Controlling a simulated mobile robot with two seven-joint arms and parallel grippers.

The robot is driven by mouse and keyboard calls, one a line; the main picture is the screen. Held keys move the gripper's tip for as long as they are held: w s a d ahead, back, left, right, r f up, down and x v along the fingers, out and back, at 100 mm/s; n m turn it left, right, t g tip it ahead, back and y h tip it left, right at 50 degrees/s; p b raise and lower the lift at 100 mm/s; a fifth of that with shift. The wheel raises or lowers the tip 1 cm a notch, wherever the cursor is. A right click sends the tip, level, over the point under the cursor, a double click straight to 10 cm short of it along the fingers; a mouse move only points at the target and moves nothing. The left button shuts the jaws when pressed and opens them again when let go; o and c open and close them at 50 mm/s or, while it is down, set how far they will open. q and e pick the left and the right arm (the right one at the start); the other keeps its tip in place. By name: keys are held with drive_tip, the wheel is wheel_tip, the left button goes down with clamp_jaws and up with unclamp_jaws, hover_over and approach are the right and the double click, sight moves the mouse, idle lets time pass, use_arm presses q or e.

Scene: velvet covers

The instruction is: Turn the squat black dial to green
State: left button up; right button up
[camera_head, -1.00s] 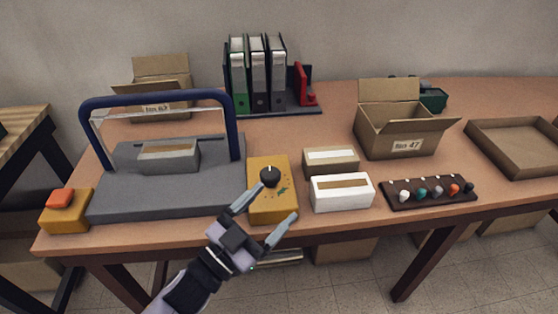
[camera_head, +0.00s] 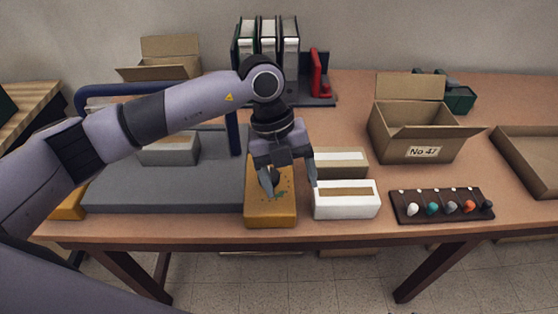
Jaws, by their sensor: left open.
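The squat black dial (camera_head: 275,178) sits on top of a yellow-orange box (camera_head: 270,213) near the table's front edge. The dial is partly hidden by my left gripper. A small green mark shows on the box top beside the dial. My left gripper (camera_head: 290,188) points down over the box with its fingers apart, one finger in front of the dial and the other near the box's right side. I cannot tell whether a finger touches the dial. My right gripper is not in view.
A white box (camera_head: 346,200) and a tan box (camera_head: 342,160) stand just right of the yellow box. A grey platform (camera_head: 140,201) with a blue frame is at left. A brown rack (camera_head: 440,210) with several coloured knobs and an open carton (camera_head: 415,140) are at right.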

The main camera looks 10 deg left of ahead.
sight(275, 174)
use_arm(q)
drive_tip(key=w+a+y, duration=0.1)
drive_tip(key=w+a+r+n+t+y, duration=0.1)
drive_tip(key=w+a, duration=0.1)
drive_tip(key=w+a+r+y, duration=0.1)
drive_tip(key=a, duration=0.1)
drive_tip(key=shift+w+a+r+n+t, duration=0.1)
drive_tip(key=shift+w+r+n+t, duration=0.15)
drive_tip(key=shift+n+t, duration=0.05)
drive_tip(key=shift+a+f, duration=0.1)
drive_tip(key=shift+f, duration=0.1)
wheel_tip(275, 174, down, 7)
drive_tip(key=shift+r+p, duration=0.2)
drive_tip(key=shift+p, duration=0.4)
drive_tip(key=c, duration=1)
